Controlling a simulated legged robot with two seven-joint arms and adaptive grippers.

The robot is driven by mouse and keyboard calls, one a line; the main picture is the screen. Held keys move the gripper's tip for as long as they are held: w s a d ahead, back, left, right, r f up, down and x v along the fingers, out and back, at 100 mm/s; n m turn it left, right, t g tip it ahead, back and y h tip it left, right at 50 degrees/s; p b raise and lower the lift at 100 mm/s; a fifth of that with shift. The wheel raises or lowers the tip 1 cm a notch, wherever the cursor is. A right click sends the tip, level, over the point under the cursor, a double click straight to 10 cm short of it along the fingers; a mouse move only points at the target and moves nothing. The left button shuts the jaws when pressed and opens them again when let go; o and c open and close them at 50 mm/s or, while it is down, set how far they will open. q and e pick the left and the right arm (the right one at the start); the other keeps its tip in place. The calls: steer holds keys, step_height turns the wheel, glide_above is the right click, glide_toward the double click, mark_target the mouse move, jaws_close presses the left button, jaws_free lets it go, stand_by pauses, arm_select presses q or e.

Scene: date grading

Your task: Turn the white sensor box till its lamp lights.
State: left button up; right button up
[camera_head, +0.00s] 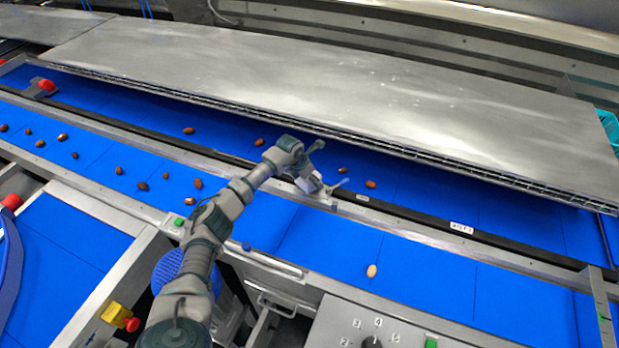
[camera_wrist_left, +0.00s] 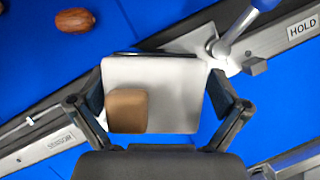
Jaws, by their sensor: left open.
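The white sensor box (camera_wrist_left: 175,80) sits on the metal rail, with a dull brown square lamp (camera_wrist_left: 128,111) on its face that shows no glow. My left gripper (camera_wrist_left: 160,92) is open, with one finger on each side of the box; I cannot tell whether they touch it. In the head view the box (camera_head: 307,184) shows small and partly hidden under my left gripper (camera_head: 310,165). The right gripper is not in view.
A grey lever (camera_wrist_left: 238,28) stands close beside the box on its bracket. A HOLD label (camera_wrist_left: 302,28) and a SENSOR label (camera_wrist_left: 58,141) lie along the rail. Dates (camera_head: 371,184) lie scattered on the blue belts (camera_head: 420,270). A large metal cover (camera_head: 330,85) overhangs the far belt.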

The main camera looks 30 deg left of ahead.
arm_select(q)
steer(key=shift+d, duration=0.1)
steer(key=shift+r, duration=0.15)
steer(key=c, duration=0.3)
steer(key=shift+s+a, duration=0.1)
steer(key=shift+a, duration=0.15)
steer(key=c, duration=0.5)
steer(key=shift+s+a+f, duration=0.15)
steer(key=shift+a+f, duration=0.05)
steer(key=shift+a, duration=0.35)
steer(key=shift+c, duration=1)
steer(key=shift+d, duration=0.4)
steer(key=shift+a, duration=0.1)
steer(key=shift+a+r+n+p, duration=0.15)
steer(key=shift+n+p, duration=0.3)
steer(key=shift+n, duration=0.35)
steer(key=shift+n+y+p, duration=0.35)
steer(key=shift+n+y, duration=0.25)
steer(key=shift+n, duration=0.3)
steer(key=shift+n+y, duration=0.3)
steer(key=shift+n, duration=0.8)
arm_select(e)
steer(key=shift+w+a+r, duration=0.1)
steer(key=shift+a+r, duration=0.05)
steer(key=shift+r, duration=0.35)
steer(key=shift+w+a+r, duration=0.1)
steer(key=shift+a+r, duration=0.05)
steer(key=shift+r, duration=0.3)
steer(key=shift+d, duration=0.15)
